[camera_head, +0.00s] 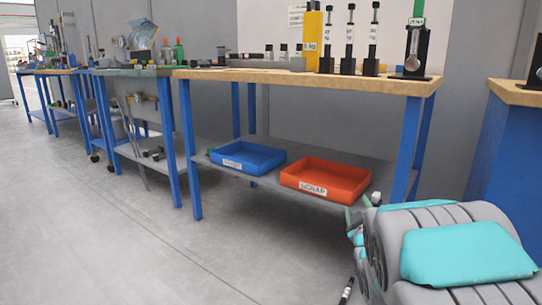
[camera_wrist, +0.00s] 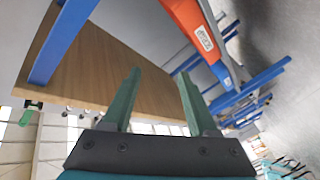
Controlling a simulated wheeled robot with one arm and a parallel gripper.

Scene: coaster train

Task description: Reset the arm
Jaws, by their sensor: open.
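My gripper (camera_wrist: 158,74) shows in the wrist view with its two green fingers apart and nothing between them. In the head view my grey and teal arm fills the lower right corner, in front of the workbench, and I cannot clearly make out the gripper there. The wrist view is steeply tilted. It shows a wooden bench surface (camera_wrist: 85,70) behind the fingers, a blue bench leg (camera_wrist: 62,40) at upper left and the orange scrap tray (camera_wrist: 190,22) at upper right. I cannot tell how far the fingers are from the bench.
The workbench (camera_head: 300,79) carries several black stands and a yellow block (camera_head: 312,40). Its lower shelf holds a blue tray (camera_head: 247,157) and the orange tray (camera_head: 325,181). Another bench (camera_head: 520,93) stands at right. A small dark item (camera_head: 346,291) is beside my arm. Floor at left is clear.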

